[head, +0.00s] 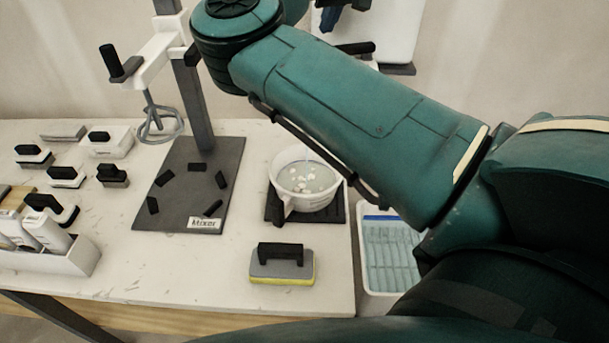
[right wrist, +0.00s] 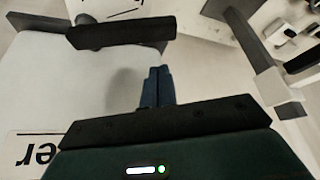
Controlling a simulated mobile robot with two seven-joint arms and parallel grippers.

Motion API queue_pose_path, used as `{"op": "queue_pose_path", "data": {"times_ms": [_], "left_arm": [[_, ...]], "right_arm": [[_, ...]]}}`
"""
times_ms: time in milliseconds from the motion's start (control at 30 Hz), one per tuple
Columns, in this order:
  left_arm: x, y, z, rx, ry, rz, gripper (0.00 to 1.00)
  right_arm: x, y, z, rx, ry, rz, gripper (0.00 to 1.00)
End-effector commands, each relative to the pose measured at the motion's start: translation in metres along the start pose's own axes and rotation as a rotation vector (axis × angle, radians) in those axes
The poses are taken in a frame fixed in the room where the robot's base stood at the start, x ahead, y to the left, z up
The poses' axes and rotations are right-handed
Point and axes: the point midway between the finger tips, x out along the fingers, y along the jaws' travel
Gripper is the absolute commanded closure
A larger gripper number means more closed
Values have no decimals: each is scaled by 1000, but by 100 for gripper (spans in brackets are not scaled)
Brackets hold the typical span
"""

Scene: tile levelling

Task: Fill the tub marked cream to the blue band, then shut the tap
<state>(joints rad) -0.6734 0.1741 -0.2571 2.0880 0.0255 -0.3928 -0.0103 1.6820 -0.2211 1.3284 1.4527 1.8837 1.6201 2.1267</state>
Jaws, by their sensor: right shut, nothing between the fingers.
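A white tub (head: 278,203) stands on a dark square mat (head: 338,213) at the table's right side. It holds greenish water with white bubbles, and a thin stream seems to fall into it. I cannot read a cream mark or see a blue band on it. A white tank (head: 396,28) is behind my arm, with a black tap lever (head: 357,48) that also shows in the right wrist view (right wrist: 120,33). My right gripper (head: 331,17) is shut and empty close to the lever; its blue fingertips (right wrist: 157,84) appear apart from it. My left gripper is not in view.
A mixer stand on a dark base (head: 180,200) is left of the tub. A sponge float (head: 282,265) lies in front. Several black-handled tools and a bottle rack (head: 50,262) fill the left. My right arm hides the back right.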

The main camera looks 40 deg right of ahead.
Motion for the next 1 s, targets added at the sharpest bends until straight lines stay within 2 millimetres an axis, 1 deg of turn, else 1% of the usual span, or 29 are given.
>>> {"op": "queue_pose_path", "data": {"times_ms": [200, 400, 600, 900, 1000], "left_arm": [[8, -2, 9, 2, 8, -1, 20], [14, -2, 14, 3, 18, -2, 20], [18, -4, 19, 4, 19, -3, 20], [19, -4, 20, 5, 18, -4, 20], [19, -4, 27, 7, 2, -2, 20]], "right_arm": [[-6, -4, 19, 2, 3, 0, 100], [-15, -7, 37, 1, 3, 0, 100], [-23, -10, 50, 0, 2, 0, 100], [-26, -10, 53, 0, 1, 0, 100], [-25, -10, 53, 0, 1, 0, 100]]}}
